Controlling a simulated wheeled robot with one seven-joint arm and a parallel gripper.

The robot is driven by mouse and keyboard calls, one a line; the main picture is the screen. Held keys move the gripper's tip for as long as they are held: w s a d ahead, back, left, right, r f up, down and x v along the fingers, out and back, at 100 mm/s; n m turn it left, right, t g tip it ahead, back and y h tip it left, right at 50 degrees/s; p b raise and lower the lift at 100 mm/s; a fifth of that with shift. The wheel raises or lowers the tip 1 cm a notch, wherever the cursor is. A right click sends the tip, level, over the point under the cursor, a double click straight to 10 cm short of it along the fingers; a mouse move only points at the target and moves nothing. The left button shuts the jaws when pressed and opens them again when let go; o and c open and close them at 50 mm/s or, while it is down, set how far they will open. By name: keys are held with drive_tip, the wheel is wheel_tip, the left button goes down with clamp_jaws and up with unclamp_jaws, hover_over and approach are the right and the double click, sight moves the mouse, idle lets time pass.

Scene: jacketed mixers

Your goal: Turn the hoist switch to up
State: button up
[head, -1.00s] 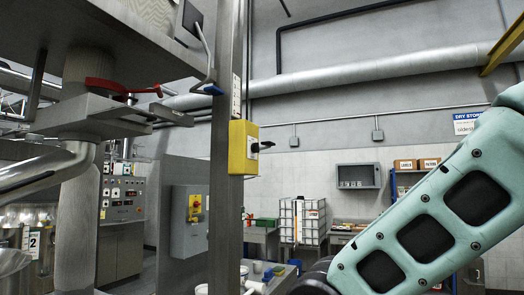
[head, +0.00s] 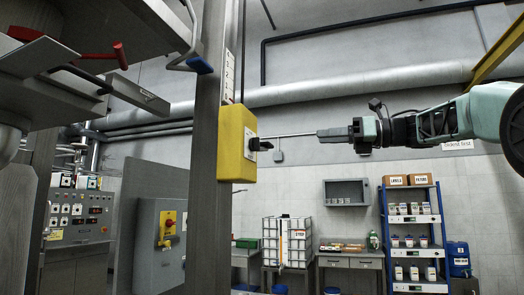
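The yellow switch box (head: 231,143) is fixed to the steel post left of the picture's middle. Its black switch handle (head: 261,145) sticks out to the right. My gripper (head: 320,135) comes in from the right at about the handle's height, its dark tip pointing left. In the picture a clear gap lies between the tip and the handle. A thin pale line crosses that gap; I cannot tell if it is wall conduit or part of the gripper. The fingers are seen edge-on, so their opening does not show.
A blue-tipped bent lever (head: 198,64) hangs above left of the box, and a red-handled lever (head: 118,56) is farther left. A grey cabinet with a red knob (head: 169,222) stands behind. A blue shelf rack (head: 438,240) and caged white tank (head: 286,242) are at the back.

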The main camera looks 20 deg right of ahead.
sight(256, 144)
drive_tip(key=p+x, duration=0.6)
drive_tip(key=x, duration=1.1)
drive_tip(key=shift+f+n, duration=0.25)
drive_tip(key=shift+n, duration=0.05)
drive_tip(key=shift+s, duration=0.1)
clamp_jaws()
